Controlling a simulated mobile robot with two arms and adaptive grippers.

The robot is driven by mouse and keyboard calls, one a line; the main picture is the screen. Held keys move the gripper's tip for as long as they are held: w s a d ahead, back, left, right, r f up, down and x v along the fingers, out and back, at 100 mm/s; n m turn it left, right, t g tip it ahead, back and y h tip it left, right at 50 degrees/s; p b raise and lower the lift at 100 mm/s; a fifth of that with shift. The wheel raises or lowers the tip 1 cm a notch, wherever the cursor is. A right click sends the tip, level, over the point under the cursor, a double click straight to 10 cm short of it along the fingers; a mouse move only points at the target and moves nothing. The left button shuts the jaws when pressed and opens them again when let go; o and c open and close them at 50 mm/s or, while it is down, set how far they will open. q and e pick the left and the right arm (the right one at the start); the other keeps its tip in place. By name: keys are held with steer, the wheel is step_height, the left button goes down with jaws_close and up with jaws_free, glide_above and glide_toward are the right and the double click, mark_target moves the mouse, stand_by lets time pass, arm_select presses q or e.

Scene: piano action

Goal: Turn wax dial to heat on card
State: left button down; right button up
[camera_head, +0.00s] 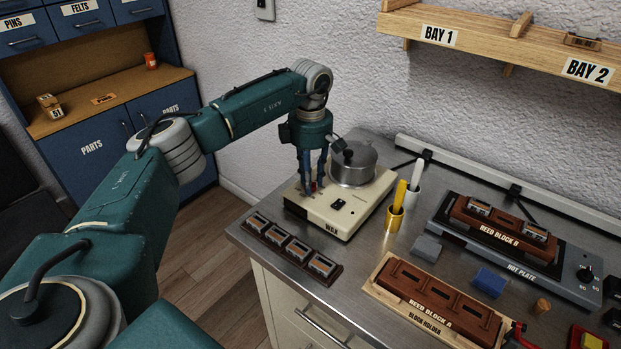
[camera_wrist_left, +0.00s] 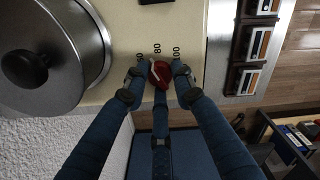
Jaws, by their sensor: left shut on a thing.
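The wax warmer (camera_head: 350,218) is a cream box labelled WAX at the left back of the bench, with a lidded metal pot (camera_head: 353,164) on it. Its red dial (camera_wrist_left: 159,74) shows in the left wrist view with a white pointer line, beside the marks 60, 80 and 100. My left gripper (camera_head: 313,188) reaches down to the warmer's front left. In the wrist view its fingers (camera_wrist_left: 155,84) are closed around the dial. The fingers partly hide the dial, so I cannot read its exact setting. I cannot identify a heat card. My right gripper is out of view.
Several reed pieces (camera_head: 293,245) lie in a dark tray at the bench's left edge. A yellow stick stands in a brass cup (camera_head: 394,218) right of the warmer. Reed block A (camera_head: 437,299) and the hot plate (camera_head: 572,272) fill the right side. A shelf (camera_head: 480,30) hangs above.

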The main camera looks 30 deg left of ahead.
arm_select(q)
steer(key=m, duration=0.7)
steer(key=shift+w+r, duration=0.1)
steer(key=m, duration=0.6)
steer(key=shift+m, duration=0.3)
steer(key=m, duration=0.4)
steer(key=shift+m, duration=0.3)
steer(key=m, duration=0.4)
steer(key=shift+m+b, duration=0.3)
steer(key=c, duration=1.4)
jaws_free()
